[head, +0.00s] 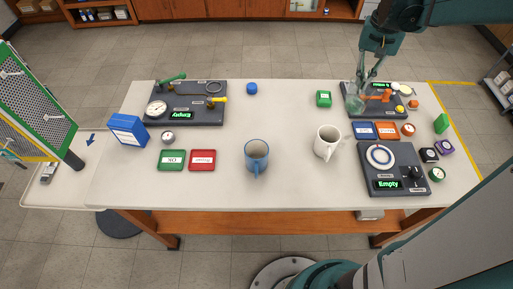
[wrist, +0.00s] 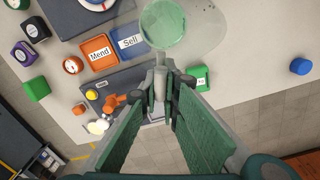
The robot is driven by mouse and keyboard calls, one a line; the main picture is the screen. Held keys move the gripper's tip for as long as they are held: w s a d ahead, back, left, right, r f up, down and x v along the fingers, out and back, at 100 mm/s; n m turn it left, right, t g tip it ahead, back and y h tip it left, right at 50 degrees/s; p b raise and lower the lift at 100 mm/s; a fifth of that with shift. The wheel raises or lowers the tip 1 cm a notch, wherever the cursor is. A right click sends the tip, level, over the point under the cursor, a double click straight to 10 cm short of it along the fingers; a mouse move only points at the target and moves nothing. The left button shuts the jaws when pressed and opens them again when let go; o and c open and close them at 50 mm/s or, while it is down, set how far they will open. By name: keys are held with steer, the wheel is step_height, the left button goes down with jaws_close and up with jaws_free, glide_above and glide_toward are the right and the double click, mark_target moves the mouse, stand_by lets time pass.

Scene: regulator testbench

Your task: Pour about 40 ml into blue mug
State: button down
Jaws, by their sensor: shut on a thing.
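The blue mug (head: 256,157) stands upright on the table's front middle, its handle toward me; I cannot tell what is inside it. My gripper (head: 361,82) is at the table's back right, far from the blue mug. It is shut on the handle of a translucent green vessel (head: 354,104), by the dark panel there. The wrist view shows the vessel (wrist: 172,24) beyond the closed fingertips (wrist: 163,82). Its liquid level is unclear. The blue mug is outside the wrist view.
A white mug (head: 326,142) stands right of the blue mug. Panels stand at the back left (head: 190,112), back right (head: 403,112) and front right (head: 415,157). Red (head: 202,160) and green (head: 171,160) trays lie left of the blue mug. The table's back middle is mostly clear.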

steer(key=s+a+n+p, duration=0.3)
steer(key=a+n, duration=0.6)
steer(key=a, duration=1.9)
steer(key=s+a+n+p, duration=0.1)
steer(key=s+a+n, duration=0.3)
steer(key=s+a, duration=0.6)
steer(key=s+a+n+p, duration=0.2)
steer(key=s+a+n, duration=0.25)
steer(key=a, duration=0.95)
steer(key=f, duration=1.2)
steer(key=shift+s+d+f, duration=0.2)
steer(key=shift+s+f, duration=0.05)
steer(key=shift+r, duration=0.1)
